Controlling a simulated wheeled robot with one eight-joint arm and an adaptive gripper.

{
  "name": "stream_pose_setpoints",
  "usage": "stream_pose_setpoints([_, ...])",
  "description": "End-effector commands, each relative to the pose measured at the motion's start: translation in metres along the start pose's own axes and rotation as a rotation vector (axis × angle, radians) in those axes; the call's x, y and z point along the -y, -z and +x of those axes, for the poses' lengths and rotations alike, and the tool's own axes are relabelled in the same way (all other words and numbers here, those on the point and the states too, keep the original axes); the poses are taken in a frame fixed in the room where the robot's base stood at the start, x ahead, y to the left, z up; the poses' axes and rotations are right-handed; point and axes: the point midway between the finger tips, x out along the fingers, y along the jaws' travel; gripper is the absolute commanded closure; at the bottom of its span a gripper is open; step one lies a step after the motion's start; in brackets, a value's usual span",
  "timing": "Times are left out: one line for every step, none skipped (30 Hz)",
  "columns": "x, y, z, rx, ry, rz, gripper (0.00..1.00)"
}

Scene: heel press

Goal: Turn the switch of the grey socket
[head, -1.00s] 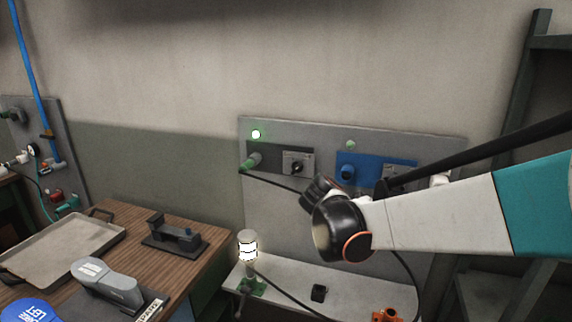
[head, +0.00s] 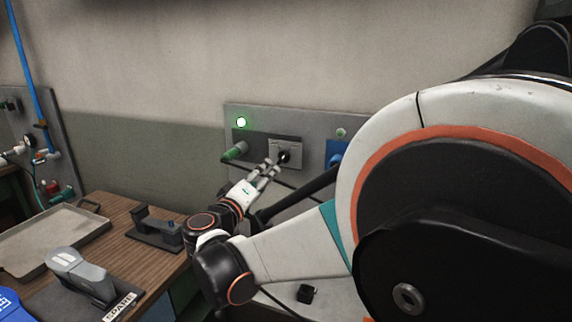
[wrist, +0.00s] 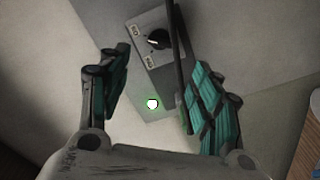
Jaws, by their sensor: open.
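The grey socket (head: 256,139) is a dark grey unit on the wall panel, with a green plug (head: 236,151) in its left side. Its switch is a dark round knob (head: 284,157) on a light grey plate (head: 287,142). In the wrist view the knob (wrist: 157,39) and its labelled plate (wrist: 136,32) lie ahead, between the finger directions. My gripper (head: 271,170) is open, its fingertips just in front of and below the knob in the head view. The wrist view shows my gripper (wrist: 160,62) with nothing held; contact with the knob cannot be told.
A green light (head: 241,122) glows above the grey socket. The blue socket (head: 335,151) is to the right, mostly hidden by my arm. A dark strip (wrist: 178,75) crosses the wrist view beside the right finger. The wooden table (head: 112,248) with a tray (head: 48,240) is at left.

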Motion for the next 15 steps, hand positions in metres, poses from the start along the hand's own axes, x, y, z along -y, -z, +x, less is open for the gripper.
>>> stream_pose_setpoints([0.000,-0.002,0.009,0.003,-0.002,0.000,0.42])
stream_pose_setpoints([0.000,-0.002,0.014,0.003,-0.002,0.000,0.42])
stream_pose_setpoints([0.000,-0.003,0.021,0.004,-0.002,0.001,0.42])
stream_pose_setpoints([0.000,-0.003,0.028,0.005,-0.002,0.001,0.42])
stream_pose_setpoints([0.001,-0.003,0.034,0.004,-0.002,0.001,0.42])
stream_pose_setpoints([0.001,-0.003,0.042,0.005,-0.002,0.001,0.42])
stream_pose_setpoints([0.001,-0.003,0.048,0.005,-0.002,0.001,0.42])
stream_pose_setpoints([0.001,-0.003,0.054,0.005,-0.002,0.001,0.42])
stream_pose_setpoints([0.001,-0.003,0.062,0.005,-0.001,0.001,0.42])
stream_pose_setpoints([0.001,-0.003,0.068,0.005,-0.002,0.001,0.42])
stream_pose_setpoints([0.000,-0.004,0.074,0.005,-0.002,0.001,0.42])
stream_pose_setpoints([0.001,-0.003,0.081,0.005,-0.001,0.001,0.42])
stream_pose_setpoints([0.001,-0.003,0.086,0.005,-0.001,0.001,0.42])
stream_pose_setpoints([0.001,-0.003,0.091,0.005,-0.001,0.001,0.42])
stream_pose_setpoints([0.000,-0.003,0.098,0.005,-0.001,0.001,0.42])
